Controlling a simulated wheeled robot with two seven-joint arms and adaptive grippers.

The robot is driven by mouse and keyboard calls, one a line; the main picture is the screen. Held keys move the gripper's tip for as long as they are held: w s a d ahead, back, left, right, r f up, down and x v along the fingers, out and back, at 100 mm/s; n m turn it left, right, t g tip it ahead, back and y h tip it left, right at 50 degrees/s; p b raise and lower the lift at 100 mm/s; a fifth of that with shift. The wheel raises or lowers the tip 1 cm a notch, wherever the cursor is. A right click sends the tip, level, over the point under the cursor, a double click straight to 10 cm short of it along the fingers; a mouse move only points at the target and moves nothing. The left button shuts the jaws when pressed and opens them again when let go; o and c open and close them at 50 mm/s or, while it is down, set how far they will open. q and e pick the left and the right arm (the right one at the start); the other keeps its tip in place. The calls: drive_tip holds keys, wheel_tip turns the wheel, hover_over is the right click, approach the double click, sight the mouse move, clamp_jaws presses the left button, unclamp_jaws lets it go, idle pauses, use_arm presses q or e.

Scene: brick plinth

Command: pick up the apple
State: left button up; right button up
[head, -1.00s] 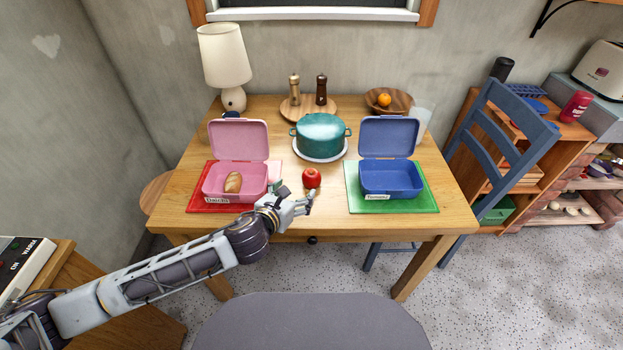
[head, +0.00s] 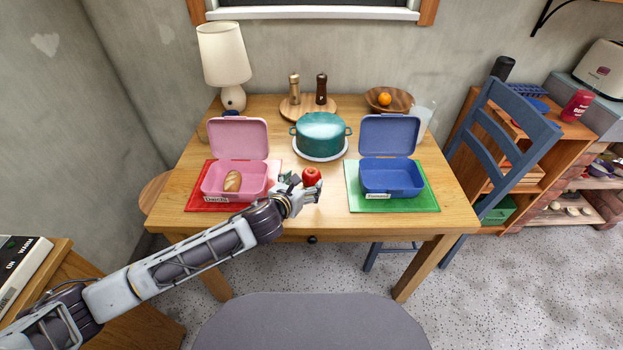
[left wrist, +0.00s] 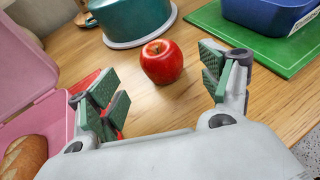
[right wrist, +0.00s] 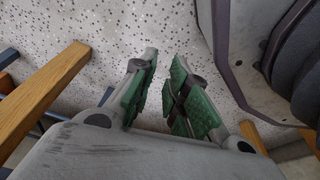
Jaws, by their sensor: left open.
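The red apple (head: 312,176) sits on the wooden table between the two lunch boxes, in front of the teal pot. My left gripper (head: 304,188) is right at its near-left side in the head view. In the left wrist view the apple (left wrist: 161,61) lies ahead of the open green-padded fingers (left wrist: 163,92), roughly centred between them and not touched by either. My right gripper (right wrist: 163,95) shows only in the right wrist view, with its two green-padded fingers apart and nothing between them, over the speckled floor.
The pink lunch box (head: 238,140) with a bread roll (head: 232,181) stands left of my left gripper. The blue lunch box (head: 390,180) on a green mat (head: 425,205) stands right. The teal pot (head: 320,135) is behind the apple. Bare wood lies between apple and green mat.

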sight(308, 178)
use_arm(q)
drive_tip(key=shift+x, duration=0.85)
drive_tip(key=shift+w+d+f, duration=0.1)
drive_tip(key=shift+w, duration=0.15)
drive_tip(key=shift+w+d+f+b, duration=0.15)
drive_tip(key=shift+w+d+b, duration=0.15)
drive_tip(key=shift+w, duration=0.1)
drive_tip(key=shift+x, duration=0.75)
drive_tip(key=shift+b+x, duration=0.5)
drive_tip(key=shift+x, duration=0.85)
use_arm(e)
drive_tip(key=shift+w+a+r, duration=0.35)
drive_tip(key=shift+r, duration=0.4)
drive_tip(key=shift+w+a+r, duration=0.3)
drive_tip(key=shift+r, duration=0.4)
drive_tip(key=shift+w+a+r, duration=0.35)
drive_tip(key=shift+r, duration=0.4)
use_arm(q)
drive_tip(key=c, duration=1.1)
